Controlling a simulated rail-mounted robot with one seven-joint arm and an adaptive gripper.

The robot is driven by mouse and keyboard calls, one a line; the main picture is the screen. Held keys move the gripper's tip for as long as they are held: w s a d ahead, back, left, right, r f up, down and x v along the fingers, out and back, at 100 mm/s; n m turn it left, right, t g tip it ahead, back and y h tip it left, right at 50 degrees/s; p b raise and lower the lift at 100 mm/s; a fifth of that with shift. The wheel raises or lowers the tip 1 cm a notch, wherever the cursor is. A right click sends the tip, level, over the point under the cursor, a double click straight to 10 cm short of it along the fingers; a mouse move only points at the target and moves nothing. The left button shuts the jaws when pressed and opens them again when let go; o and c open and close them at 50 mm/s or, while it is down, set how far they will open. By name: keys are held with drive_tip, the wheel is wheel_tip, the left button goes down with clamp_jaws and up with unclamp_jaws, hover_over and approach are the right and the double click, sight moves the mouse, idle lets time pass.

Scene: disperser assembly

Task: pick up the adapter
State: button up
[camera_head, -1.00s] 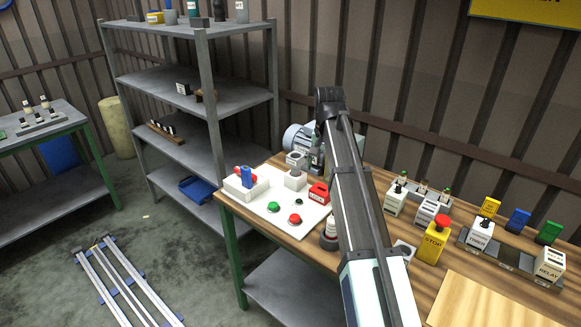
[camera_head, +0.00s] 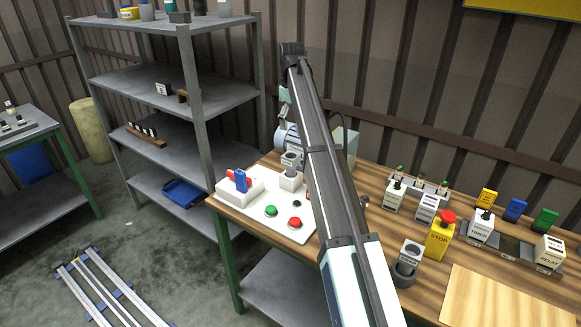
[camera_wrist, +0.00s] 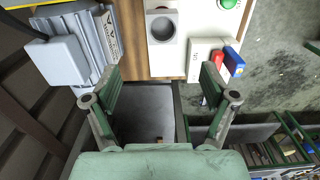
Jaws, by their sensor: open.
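No label that I can read says adapter, so I cannot tell for sure which part it is. A grey round socket-like part (camera_head: 291,159) with a small label stands on a white block at the back of the white panel. The same part shows in the wrist view (camera_wrist: 162,28) from above, with an open round mouth. Another labelled grey-white part (camera_head: 411,252) sits on a dark round base at the front of the table. My gripper (camera_wrist: 158,88) is open and empty, its fingers apart from everything. In the head view I cannot make out its fingers.
The white panel (camera_head: 262,207) carries red and green buttons and a blue-and-red switch (camera_head: 241,180). A grey motor (camera_wrist: 75,48) lies left of the socket in the wrist view. A yellow stop box (camera_head: 440,238) and several labelled modules stand on the table's right; a shelf is behind left.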

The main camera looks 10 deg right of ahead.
drive_tip(key=p, duration=0.2)
hover_over(291, 156)
drive_tip(key=s, duration=0.2)
wheel_tip(291, 156, down, 9)
drive_tip(key=shift+a+r, duration=0.1)
drive_tip(key=shift+s+f+p, duration=0.2)
drive_tip(key=shift+f+p, duration=0.4)
drive_tip(key=shift+f, duration=0.05)
wheel_tip(291, 156, down, 4)
drive_tip(key=shift+a+f+p, duration=0.1)
drive_tip(key=shift+a+p, duration=0.05)
drive_tip(key=shift+p, duration=0.65)
clamp_jaws()
